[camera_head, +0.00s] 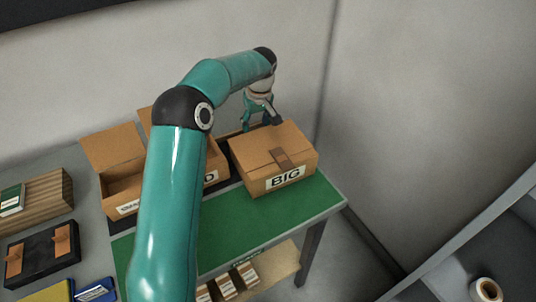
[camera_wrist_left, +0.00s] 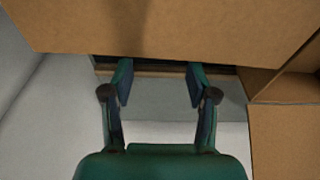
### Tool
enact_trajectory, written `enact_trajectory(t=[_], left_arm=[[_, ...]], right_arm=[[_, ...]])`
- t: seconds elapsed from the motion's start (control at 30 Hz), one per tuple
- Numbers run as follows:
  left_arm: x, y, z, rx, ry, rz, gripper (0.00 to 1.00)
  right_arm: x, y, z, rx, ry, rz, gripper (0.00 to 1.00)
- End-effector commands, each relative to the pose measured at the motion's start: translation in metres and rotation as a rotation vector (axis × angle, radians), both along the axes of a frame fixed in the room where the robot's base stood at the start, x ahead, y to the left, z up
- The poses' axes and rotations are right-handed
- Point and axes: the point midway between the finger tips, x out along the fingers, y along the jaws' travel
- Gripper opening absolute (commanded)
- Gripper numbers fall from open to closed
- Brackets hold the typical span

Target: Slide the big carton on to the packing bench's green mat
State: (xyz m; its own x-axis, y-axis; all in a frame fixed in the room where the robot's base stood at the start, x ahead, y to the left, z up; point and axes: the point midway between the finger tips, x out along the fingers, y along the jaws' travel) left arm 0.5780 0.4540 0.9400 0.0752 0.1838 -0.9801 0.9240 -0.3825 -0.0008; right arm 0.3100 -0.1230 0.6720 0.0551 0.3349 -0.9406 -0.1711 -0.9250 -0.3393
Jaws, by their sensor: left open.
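The big carton (camera_head: 273,158), brown, closed with tape and labelled BIG, stands upright at the bench's far side. Its front part overlaps the green mat (camera_head: 236,226) in the picture; its underside is hidden. My left gripper (camera_head: 263,122) is behind the carton's far side, its tips partly hidden by the carton's top edge. In the left wrist view the open left gripper (camera_wrist_left: 160,75) has its two fingers apart with nothing between them, close to the carton's brown face (camera_wrist_left: 165,28). I cannot tell whether they touch it. My right gripper is not in view.
Open cartons (camera_head: 116,162) stand left of the big carton, partly behind my left arm. A black tray (camera_head: 42,252) and a wooden box (camera_head: 40,195) are farther left. The mat in front of the big carton is clear. Small boxes (camera_head: 226,287) lie on a lower shelf.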

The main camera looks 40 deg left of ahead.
Motion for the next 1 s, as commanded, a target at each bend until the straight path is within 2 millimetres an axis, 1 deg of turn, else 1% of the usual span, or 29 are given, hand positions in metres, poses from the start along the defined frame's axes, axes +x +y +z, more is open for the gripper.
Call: enact_trajectory(t=[0.17,0.27,0.7,1.0], left_arm=[[0.000,0.000,-0.001,0.000,0.000,0.000,0.58],[0.000,0.000,-0.005,0.000,0.000,0.000,0.58],[0.000,0.000,-0.033,0.000,0.000,0.000,0.58],[0.000,0.000,-0.034,0.000,0.000,0.000,0.58]], right_arm=[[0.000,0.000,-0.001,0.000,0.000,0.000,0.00],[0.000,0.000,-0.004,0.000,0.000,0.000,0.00],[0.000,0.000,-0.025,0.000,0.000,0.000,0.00],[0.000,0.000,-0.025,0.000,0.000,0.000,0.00]])
